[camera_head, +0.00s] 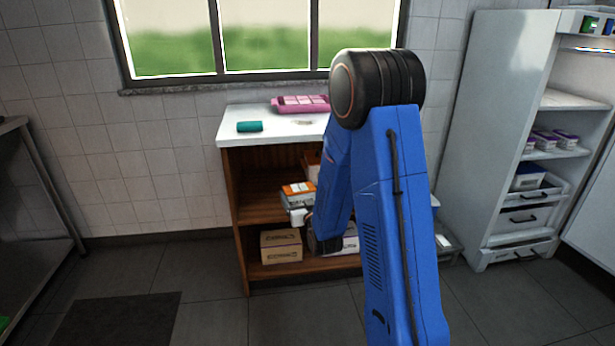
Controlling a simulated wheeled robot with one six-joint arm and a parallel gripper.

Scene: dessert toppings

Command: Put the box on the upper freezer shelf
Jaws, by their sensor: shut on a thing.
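A box with an orange top and pale grey sides (298,190) is at the front of the wooden cabinet's middle level. My gripper (298,214) is at its lower front edge, shut on it; my blue arm hides part of the gripper and of the cabinet. I cannot tell whether the box touches the shelf. The open white freezer (500,130) stands at the right. Its upper shelf (572,100) looks bare in the part I see. The shelf below holds several small white-and-purple packs (553,140).
The cabinet (243,190) has a white top with a teal item (249,126) and a pink tray (300,103). A cardboard box (281,246) sits on its lower level. Freezer drawers (524,218) are below a white container (527,177). Floor at the left front is clear, with a dark mat (115,318).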

